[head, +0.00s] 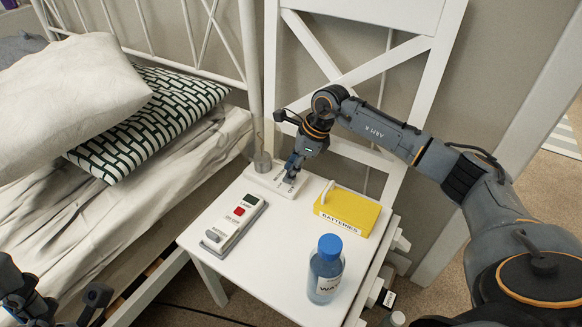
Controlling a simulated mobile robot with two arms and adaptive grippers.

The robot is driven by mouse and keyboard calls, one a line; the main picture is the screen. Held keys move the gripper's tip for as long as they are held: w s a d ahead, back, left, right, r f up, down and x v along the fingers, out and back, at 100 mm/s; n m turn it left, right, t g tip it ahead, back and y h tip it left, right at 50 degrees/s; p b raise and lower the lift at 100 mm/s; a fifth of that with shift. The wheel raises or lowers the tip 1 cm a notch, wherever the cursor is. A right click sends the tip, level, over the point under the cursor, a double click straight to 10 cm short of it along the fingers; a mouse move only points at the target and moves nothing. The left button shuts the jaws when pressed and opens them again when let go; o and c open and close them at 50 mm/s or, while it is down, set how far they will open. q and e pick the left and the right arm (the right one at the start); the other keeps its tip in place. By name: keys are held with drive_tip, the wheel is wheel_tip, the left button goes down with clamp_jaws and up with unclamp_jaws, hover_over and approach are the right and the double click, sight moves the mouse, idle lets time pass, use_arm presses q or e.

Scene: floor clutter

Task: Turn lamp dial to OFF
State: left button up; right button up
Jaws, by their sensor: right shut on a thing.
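My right gripper (291,173) reaches down from the wall side to a small white panel (262,178) at the back of the white chair seat. Its fingers are shut at the panel's right part, on what seems to be the dial, which they mostly hide. Small dark lettering shows beside the fingertips, too small to read. A white and grey control box (233,224) marked LAMP, with a red button, lies nearer on the seat. Part of my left gripper (70,305) shows at the bottom left, far from the chair.
A yellow BATTERIES box (348,211) stands right of the gripper, close to it. A blue-capped water bottle (326,270) stands near the seat's front right. The chair back (352,75) rises behind. A bed with pillows (75,95) is at left.

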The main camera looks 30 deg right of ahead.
drive_tip(key=shift+w+n+g, duration=0.1)
drive_tip(key=shift+n+g, duration=0.3)
drive_tip(key=shift+n, duration=1.2)
drive_tip(key=shift+g, duration=0.3)
drive_tip(key=o, duration=1.2)
drive_tip(key=shift+c, duration=0.2)
drive_tip(key=v, duration=1.2)
drive_tip(key=shift+d, duration=0.25)
